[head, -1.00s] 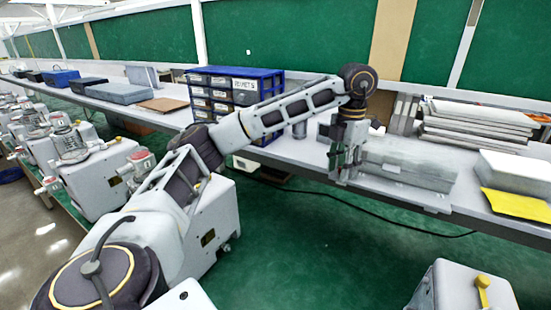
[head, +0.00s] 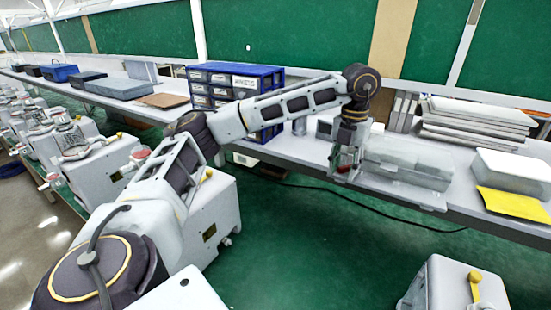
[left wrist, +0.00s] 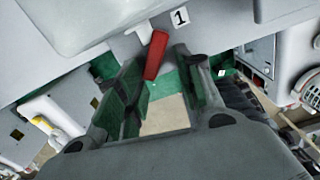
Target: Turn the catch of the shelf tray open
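The shelf tray (head: 405,163), a grey see-through box, sits at the front edge of the long shelf. Its catch (left wrist: 156,55) is a red lever beside a label marked 1, seen in the left wrist view. In the head view a bit of red (head: 344,169) shows at the tray's left front. My left gripper (head: 343,163) points down there. In the left wrist view its two green-padded fingers (left wrist: 160,72) stand apart, with the red lever between their tips. I cannot tell whether either finger touches it. My right gripper is not in view.
Stacked grey panels (head: 475,118), a white box (head: 515,165) and a yellow cloth (head: 512,204) lie to the right. Canister pumps line the left; another (head: 455,288) stands at lower right.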

